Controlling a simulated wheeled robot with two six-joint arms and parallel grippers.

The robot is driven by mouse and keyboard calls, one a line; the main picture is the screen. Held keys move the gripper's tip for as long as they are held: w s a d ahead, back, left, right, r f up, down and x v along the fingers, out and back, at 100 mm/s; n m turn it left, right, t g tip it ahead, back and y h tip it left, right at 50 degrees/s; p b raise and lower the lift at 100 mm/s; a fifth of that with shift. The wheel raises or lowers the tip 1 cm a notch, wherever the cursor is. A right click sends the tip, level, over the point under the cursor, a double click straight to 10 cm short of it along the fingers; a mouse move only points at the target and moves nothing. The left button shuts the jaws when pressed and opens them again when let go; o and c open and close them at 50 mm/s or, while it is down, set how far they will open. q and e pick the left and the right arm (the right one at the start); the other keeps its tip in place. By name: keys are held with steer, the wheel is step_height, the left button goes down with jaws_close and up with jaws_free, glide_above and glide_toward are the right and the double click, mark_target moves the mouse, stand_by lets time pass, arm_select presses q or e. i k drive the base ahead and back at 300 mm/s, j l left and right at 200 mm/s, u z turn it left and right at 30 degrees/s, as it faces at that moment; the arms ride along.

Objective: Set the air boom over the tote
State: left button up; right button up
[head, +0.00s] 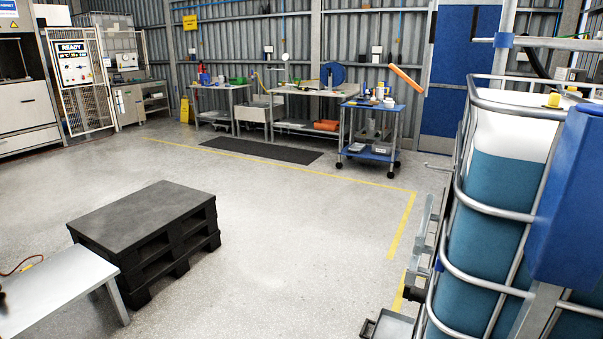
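A large caged tote (500,205) with a white upper part and a teal lower part stands close at the right, cut off by the frame edge. A grey post with a blue clamp (503,40) and a horizontal grey bar (560,44) stands above its top. I cannot tell whether this is the air boom. An orange bar (405,78) is tilted in front of the back wall, well away from the tote; what holds it is unclear. Neither of my grippers is in view.
A blue housing (568,195) partly hides the tote. A black pallet stack (148,225) and a white bench (55,287) stand at the left. A blue cart (370,152) and worktables (305,90) stand at the back. The middle floor is clear.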

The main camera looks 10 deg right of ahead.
mark_target(501, 40)
steer(key=i+z, duration=0.1)
steer(key=i, duration=0.4)
steer(key=i+j+z, duration=0.1)
steer(key=i, duration=0.4)
steer(key=i+j, duration=0.2)
steer(key=i, duration=0.3)
steer(key=i+j+z, duration=0.15)
steer(key=i, duration=0.35)
steer(key=i+j+z, duration=0.2)
steer(key=i+z, duration=0.25)
steer(key=i+j+z, duration=0.7)
steer(key=z, duration=0.25)
steer(key=i+j+z, duration=0.15)
steer(key=j+z, duration=0.3)
steer(key=j, duration=0.2)
steer(key=i+j+z, duration=0.15)
steer(key=i+j, duration=0.3)
steer(key=i+j+z, duration=0.1)
steer(key=i+j, duration=0.45)
steer(key=i+j+z, duration=0.15)
steer(key=i+j, duration=0.4)
steer(key=i+j+z, duration=0.1)
steer(key=i+j, duration=0.35)
steer(key=j, duration=0.2)
